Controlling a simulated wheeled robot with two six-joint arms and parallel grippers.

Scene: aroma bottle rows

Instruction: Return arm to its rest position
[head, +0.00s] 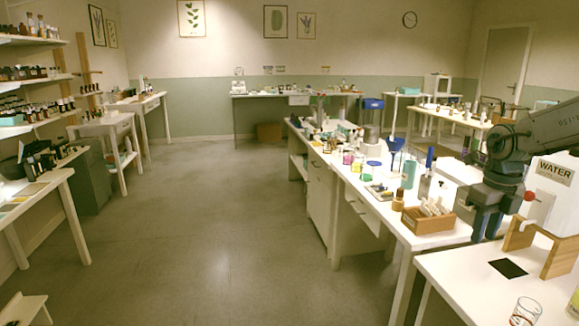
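My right arm comes in from the right edge, and its dark gripper (487,228) points down over the right end of the long white bench (345,175). Its two fingers look apart, with nothing seen between them. A wooden box of small bottles (428,222) stands on the bench to the left of the gripper. A small amber bottle (398,201) stands beside that box. My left arm and gripper are not in view.
A wooden stand (558,255), a dark square (508,268) and a clear glass (525,312) are on the near right table. A box labelled WATER (554,172) is behind. Shelves of bottles line the left wall. The floor (210,240) in the middle is clear.

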